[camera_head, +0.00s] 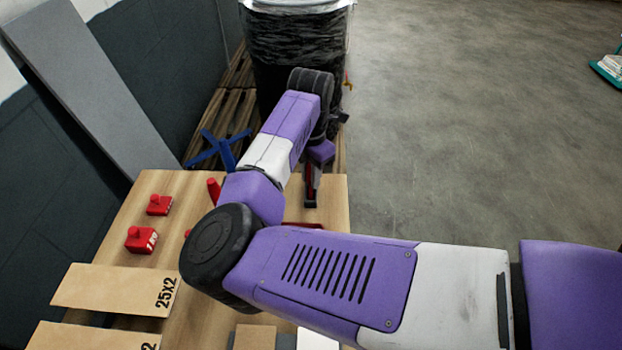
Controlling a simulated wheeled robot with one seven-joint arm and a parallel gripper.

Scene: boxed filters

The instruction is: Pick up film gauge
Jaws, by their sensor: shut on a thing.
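My gripper (311,192) points down over the far right part of the wooden table (332,215). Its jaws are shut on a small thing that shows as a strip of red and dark. It is too small and too covered for me to tell whether it is the film gauge or whether it touches the table. No other thing in view can be clearly made out as the film gauge. My purple and white arm hides much of the table's middle and right.
Two red knobbed blocks (141,240) stand at the table's left; other red pieces are partly hidden by my arm. Cardboard boxes (112,290) marked 25X2 lie at the near left. A black-lined bin (298,40) stands beyond the table. The floor at right is mostly clear.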

